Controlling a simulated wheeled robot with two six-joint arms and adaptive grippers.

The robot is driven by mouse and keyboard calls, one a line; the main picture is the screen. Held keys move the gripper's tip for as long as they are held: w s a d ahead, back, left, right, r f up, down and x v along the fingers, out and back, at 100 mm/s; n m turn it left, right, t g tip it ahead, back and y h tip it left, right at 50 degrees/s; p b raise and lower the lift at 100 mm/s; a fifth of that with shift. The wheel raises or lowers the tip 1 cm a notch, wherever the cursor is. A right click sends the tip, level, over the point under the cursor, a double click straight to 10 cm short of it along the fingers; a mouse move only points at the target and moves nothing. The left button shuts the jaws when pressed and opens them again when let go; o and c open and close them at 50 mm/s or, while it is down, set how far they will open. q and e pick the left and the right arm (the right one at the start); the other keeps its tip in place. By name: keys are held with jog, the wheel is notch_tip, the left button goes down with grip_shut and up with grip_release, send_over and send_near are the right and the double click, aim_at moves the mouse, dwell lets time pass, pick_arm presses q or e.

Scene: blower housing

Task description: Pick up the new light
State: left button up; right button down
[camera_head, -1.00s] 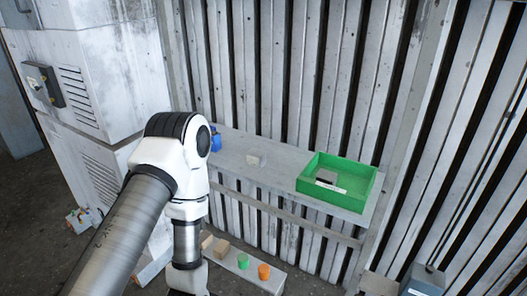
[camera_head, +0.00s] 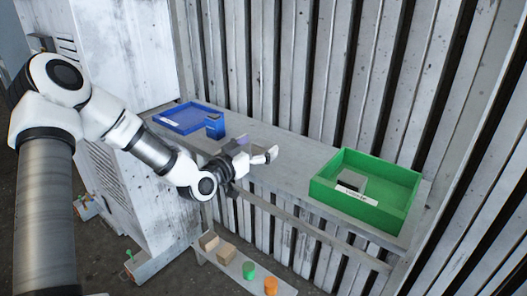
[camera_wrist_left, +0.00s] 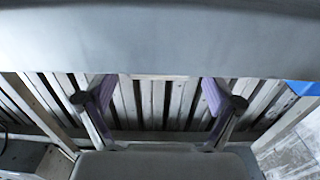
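I cannot tell for certain which object is the new light. A small off-white piece (camera_head: 264,156) shows at the middle of the grey shelf, partly hidden by my left gripper. My left gripper (camera_head: 240,158) is over the shelf's front edge, close to the off-white piece; contact cannot be judged. In the left wrist view its two purple-padded fingers (camera_wrist_left: 157,100) are spread, with nothing seen between them. My right gripper is not in view.
A green tray (camera_head: 319,193) with a white label and a grey-and-dark object inside sits at the shelf's right end. Below, a low ledge holds wooden blocks (camera_head: 209,241), a green cylinder (camera_head: 249,270) and an orange one (camera_head: 271,286). A ribbed metal wall stands behind.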

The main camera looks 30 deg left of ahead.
pick_arm(q)
jog(key=w, duration=0.2)
jog(key=shift+w+d+f, duration=0.1)
jog(key=shift+w+d, duration=0.1)
jog(key=shift+w, duration=0.1)
jog(key=shift+s, duration=0.1)
jog(key=shift+s+a, duration=0.1)
jog(key=c, duration=1.3)
